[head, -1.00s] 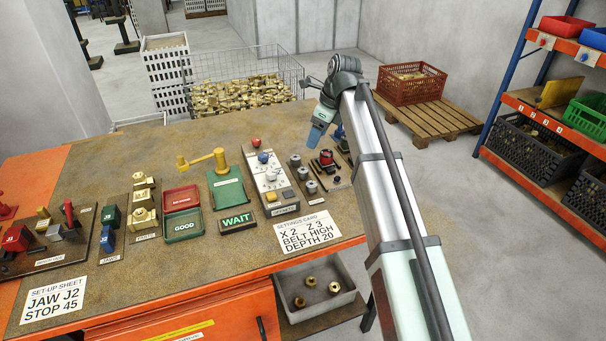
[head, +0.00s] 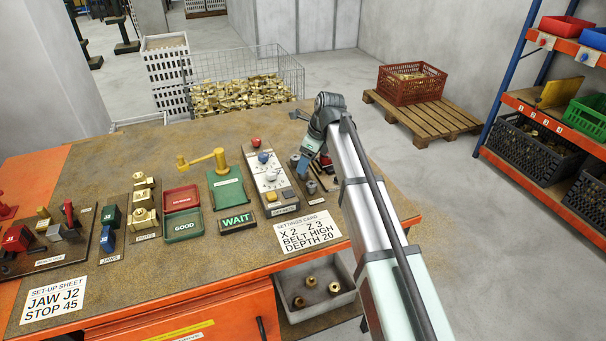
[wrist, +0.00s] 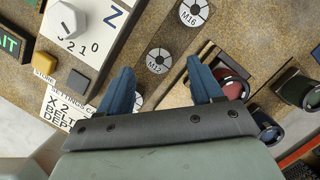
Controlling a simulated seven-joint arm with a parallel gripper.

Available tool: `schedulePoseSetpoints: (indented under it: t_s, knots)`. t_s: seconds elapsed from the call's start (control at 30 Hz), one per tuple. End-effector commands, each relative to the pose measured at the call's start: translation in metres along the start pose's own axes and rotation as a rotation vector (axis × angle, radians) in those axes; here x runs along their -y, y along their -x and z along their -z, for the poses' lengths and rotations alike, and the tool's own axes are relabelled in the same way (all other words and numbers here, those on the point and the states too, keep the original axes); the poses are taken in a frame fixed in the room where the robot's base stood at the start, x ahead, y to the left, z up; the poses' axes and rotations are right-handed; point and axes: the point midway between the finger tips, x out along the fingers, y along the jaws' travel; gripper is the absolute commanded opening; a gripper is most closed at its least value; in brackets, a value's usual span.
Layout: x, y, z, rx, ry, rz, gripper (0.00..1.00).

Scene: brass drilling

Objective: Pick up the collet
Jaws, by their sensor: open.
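Three grey collets with slotted round tops stand in a row in the wrist view. One is marked M16 (wrist: 194,12), one M12 (wrist: 158,61), and a third (wrist: 138,101) is partly hidden by the left finger. My gripper (wrist: 160,66) is open and empty, its two blue fingers pointing down over the row. The M12 collet shows between the fingertips; its height gap to them is hard to judge. In the head view, my gripper (head: 303,167) is over the row and hides part of it, with one collet (head: 311,187) visible at the near end.
A red-and-black part (wrist: 232,78) stands close to the right finger, beside a dark green one (wrist: 297,88) and a blue one (wrist: 265,125). A control panel with a white knob (wrist: 65,18) lies to the left. The settings card (head: 308,231) lies in front.

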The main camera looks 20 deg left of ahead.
Motion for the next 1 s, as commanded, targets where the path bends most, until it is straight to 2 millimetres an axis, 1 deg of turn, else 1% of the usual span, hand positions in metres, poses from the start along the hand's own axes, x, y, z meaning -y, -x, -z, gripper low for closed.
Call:
schedulePoseSetpoints:
  t_s: [0.03, 0.2, 0.3, 0.5, 1.0]
  knots:
    - [-0.002, -0.008, 0.001, -0.001, 0.0, -0.001, 0.66]
    - [-0.002, -0.029, 0.001, -0.001, 0.0, -0.001, 0.66]
    - [-0.002, -0.033, 0.0, 0.001, 0.0, 0.001, 0.66]
    - [-0.002, -0.033, 0.0, 0.001, 0.0, 0.001, 0.65]
    - [-0.002, -0.033, 0.0, 0.001, 0.0, 0.001, 0.17]
